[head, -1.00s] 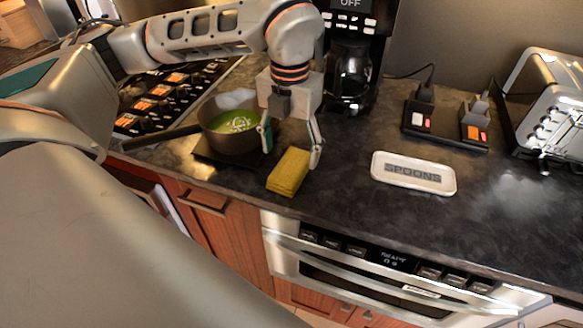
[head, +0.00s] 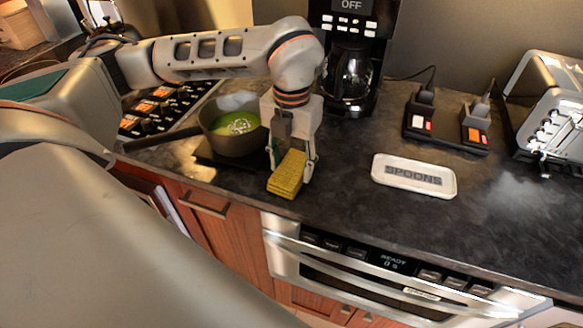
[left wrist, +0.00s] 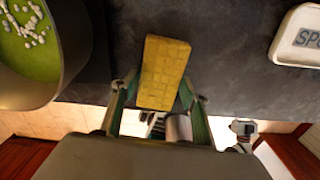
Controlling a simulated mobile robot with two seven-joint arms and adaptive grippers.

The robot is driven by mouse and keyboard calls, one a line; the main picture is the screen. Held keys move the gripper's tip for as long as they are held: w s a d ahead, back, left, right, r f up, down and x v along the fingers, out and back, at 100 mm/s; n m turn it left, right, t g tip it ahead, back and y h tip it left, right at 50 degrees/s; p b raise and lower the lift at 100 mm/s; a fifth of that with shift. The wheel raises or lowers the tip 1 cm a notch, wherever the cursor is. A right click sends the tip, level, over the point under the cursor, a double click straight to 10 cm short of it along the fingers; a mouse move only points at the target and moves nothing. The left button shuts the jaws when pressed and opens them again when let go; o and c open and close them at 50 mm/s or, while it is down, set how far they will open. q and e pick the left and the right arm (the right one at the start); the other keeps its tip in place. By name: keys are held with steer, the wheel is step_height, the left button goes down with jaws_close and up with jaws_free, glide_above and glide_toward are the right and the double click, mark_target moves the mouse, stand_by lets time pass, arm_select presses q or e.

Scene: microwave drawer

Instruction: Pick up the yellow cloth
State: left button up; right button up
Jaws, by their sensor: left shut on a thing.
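The yellow cloth (head: 287,177) is a folded block near the front edge of the counter, just right of the pot. My left gripper (head: 291,170) points down over it, with one finger on each side, and is shut on it. In the left wrist view the cloth (left wrist: 163,72) sits between the two fingertips (left wrist: 158,92) and stretches out beyond them. I cannot tell whether the cloth is lifted off the counter. My right gripper is not in view.
A pot (head: 233,128) of green soup stands close beside the left gripper, its handle pointing left. A white spoons tray (head: 413,176) lies to the right. A coffee maker (head: 349,70) stands behind and a toaster (head: 553,105) at far right. Counter between cloth and tray is clear.

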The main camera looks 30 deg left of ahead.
mark_target(291, 169)
arm_select(q)
steer(key=shift+r, duration=0.1)
step_height(291, 169, up, 20)
steer(key=shift+p, duration=0.45)
steer(key=shift+o, duration=0.2)
steer(key=shift+s, duration=0.1)
